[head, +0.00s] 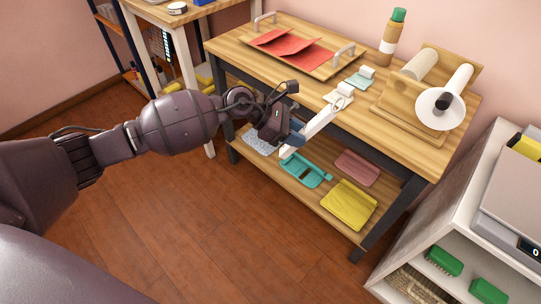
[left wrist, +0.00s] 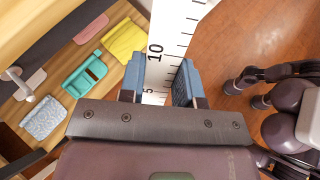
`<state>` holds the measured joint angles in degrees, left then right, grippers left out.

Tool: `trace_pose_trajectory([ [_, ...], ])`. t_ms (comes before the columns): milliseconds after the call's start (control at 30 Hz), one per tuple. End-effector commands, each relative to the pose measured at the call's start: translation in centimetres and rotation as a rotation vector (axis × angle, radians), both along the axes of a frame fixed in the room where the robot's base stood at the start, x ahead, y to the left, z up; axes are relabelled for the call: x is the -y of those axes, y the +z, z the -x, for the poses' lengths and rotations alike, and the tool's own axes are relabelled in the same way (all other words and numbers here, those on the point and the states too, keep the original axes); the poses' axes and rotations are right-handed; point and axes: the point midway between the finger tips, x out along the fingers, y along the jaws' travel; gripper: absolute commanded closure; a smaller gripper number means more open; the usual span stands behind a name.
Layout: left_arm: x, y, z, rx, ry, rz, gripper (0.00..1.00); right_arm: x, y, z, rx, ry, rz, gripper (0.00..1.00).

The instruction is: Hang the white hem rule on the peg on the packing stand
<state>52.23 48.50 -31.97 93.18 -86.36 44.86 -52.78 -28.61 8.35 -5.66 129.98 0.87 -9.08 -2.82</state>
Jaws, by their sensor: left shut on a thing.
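The white hem rule (head: 314,125) is in my left gripper (head: 287,139), which is shut on it. It slants up to the right, in front of the workbench's front edge. In the left wrist view the rule (left wrist: 176,28) stands up between the two blue-grey fingers (left wrist: 160,85), its black marks and numbers facing the camera. Its far end runs out of that view. A wooden stand (head: 398,118) with a pale roll and a white cone-shaped piece sits at the bench's right end; I cannot make out a peg for certain. My right gripper is not in view.
The workbench (head: 290,62) holds a tray with red cloth, a bottle (head: 391,42) and small white items. Its lower shelf (head: 325,220) carries teal, pink and yellow pieces. A white cabinet (head: 470,210) stands at the right. The wooden floor (head: 200,240) in front is open.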

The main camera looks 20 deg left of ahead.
Motion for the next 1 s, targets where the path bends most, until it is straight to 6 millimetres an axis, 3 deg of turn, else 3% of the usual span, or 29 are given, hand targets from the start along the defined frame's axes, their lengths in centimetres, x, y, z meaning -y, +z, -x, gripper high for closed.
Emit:
trace_pose_trajectory([
  [33, -0.3, -3.0, -0.1, -0.01, 0.064, 0.034, 0.94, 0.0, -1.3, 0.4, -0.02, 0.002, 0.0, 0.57],
  [300, -2.2, -7.6, -2.4, 0.084, 0.345, 0.182, 0.94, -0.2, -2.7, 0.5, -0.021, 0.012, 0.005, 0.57],
  [600, -3.6, -9.9, -3.5, 0.154, 0.482, 0.25, 0.94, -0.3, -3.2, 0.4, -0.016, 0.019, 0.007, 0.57],
  [1000, -4.2, -10.8, -4.0, 0.187, 0.538, 0.27, 0.94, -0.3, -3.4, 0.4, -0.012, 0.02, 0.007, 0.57],
])
